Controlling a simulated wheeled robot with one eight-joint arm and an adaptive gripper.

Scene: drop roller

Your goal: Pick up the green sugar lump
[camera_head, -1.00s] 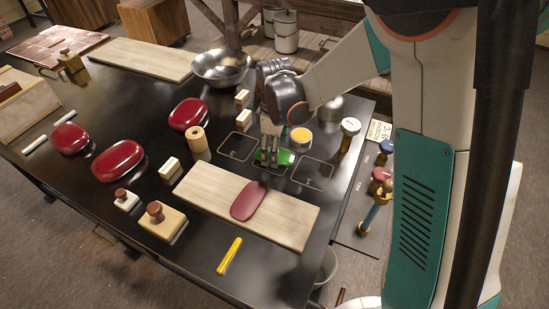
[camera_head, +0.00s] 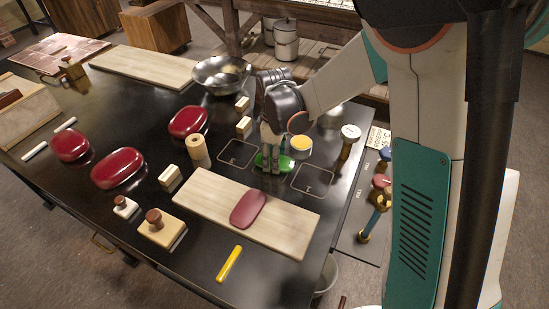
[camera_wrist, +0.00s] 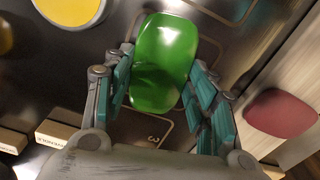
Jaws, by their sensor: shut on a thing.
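The green sugar lump (camera_head: 286,162) is a smooth, rounded green block at the middle right of the black table. It lies between two outlined squares on the table top. My gripper (camera_head: 269,168) points down over it, with its fingers around it. In the wrist view the lump (camera_wrist: 165,50) sits between the teal finger pads of my gripper (camera_wrist: 160,78), one on each side. The gripper is shut on the lump. In the head view the fingers hide part of the lump. I cannot tell whether it is clear of the table.
A yellow-topped round tin (camera_head: 300,142) stands close behind the lump. A pale board (camera_head: 205,195) with a dark red lump (camera_head: 248,209) lies in front. A wooden cylinder (camera_head: 198,151), small blocks (camera_head: 243,126) and a metal bowl (camera_head: 221,73) stand to the left and behind.

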